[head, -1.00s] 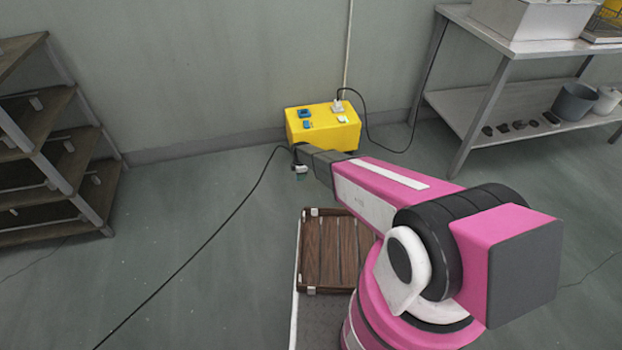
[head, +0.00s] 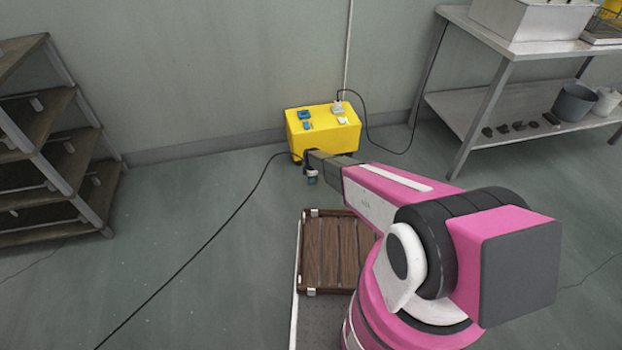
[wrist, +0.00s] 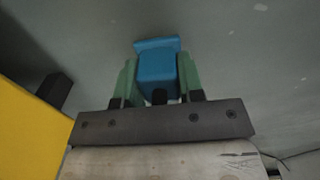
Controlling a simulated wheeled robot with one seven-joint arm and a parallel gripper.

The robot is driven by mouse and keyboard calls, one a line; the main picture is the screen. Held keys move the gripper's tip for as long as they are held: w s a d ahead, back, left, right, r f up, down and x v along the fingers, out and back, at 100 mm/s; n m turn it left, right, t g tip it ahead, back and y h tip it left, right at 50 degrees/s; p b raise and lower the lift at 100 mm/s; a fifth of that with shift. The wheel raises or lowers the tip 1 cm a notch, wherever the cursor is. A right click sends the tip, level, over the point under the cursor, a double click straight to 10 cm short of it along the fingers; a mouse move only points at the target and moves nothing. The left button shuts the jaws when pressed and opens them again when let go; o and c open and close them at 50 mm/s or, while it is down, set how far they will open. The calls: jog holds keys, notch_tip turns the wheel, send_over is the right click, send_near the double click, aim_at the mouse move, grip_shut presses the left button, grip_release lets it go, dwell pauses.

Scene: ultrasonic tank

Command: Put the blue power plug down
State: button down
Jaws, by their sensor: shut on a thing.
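The blue power plug (wrist: 157,72) is between the two green fingers of my gripper (wrist: 158,80) in the wrist view. My gripper is shut on it and holds it over the grey floor. In the head view my gripper (head: 312,178) hangs at the end of the pink arm, just in front of the yellow power box (head: 330,139). The plug is too small to make out clearly there. A black cable (head: 215,232) runs from near the gripper to the lower left. The yellow box also shows at the left of the wrist view (wrist: 28,135).
The box top has blue sockets and a white plug (head: 338,107) with a cable to the right. A wooden slatted crate top (head: 335,250) lies in front. A shelf rack (head: 60,150) stands left, a metal table (head: 530,50) right. Floor between rack and box is mostly clear.

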jog(key=shift+f, duration=0.55)
jog(key=c, duration=0.7)
grip_release()
jog(key=shift+c, duration=0.2)
notch_tip(320, 180, up, 12)
jog(key=shift+s+r, duration=0.15)
jog(key=shift+r, duration=0.05)
jog(key=s+d+r+m, duration=0.7)
jog(key=s+r, duration=0.4)
jog(key=r, duration=0.2)
jog(key=s+d+r+m, duration=0.7)
jog(key=s+r, duration=0.4)
jog(key=r, duration=0.2)
jog(key=s+d+r+m, duration=0.7)
jog(key=s+d+r, duration=0.2)
jog(key=r, duration=0.5)
jog(key=s, duration=0.2)
jog(key=shift+s+d, duration=0.25)
jog(key=shift+s, duration=0.1)
